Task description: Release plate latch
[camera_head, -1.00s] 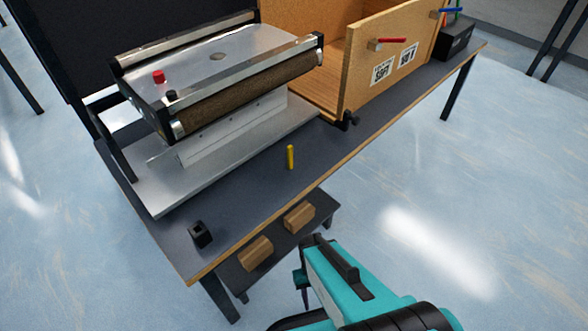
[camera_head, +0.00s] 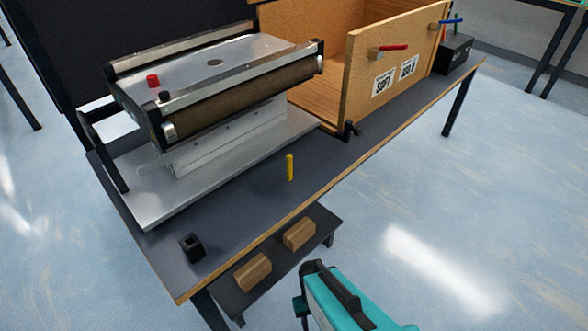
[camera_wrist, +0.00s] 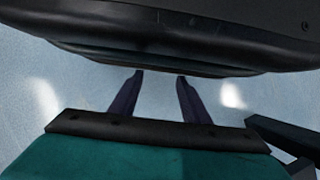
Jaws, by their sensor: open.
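The mini conveyor (camera_head: 215,75) stands on a flat metal plate (camera_head: 150,200) on the dark bench. I cannot tell which part is the plate latch. A red button (camera_head: 152,81) and a small black knob (camera_head: 164,96) sit on the conveyor's near left corner. A black clamp-like fitting (camera_head: 350,130) is by the wooden box's lower corner. My gripper's teal arm end is at the bottom of the head view, off the bench's front side. In the wrist view my gripper (camera_wrist: 158,97) is open, with two dark fingers apart and nothing between them.
A yellow peg (camera_head: 290,167) stands upright on the bench (camera_head: 250,205), and a black holder (camera_head: 192,247) is near its left corner. A wooden box (camera_head: 385,75) with a red handle is behind. Wooden blocks (camera_head: 254,272) lie on a low shelf. Floor (camera_head: 450,220) at right is clear.

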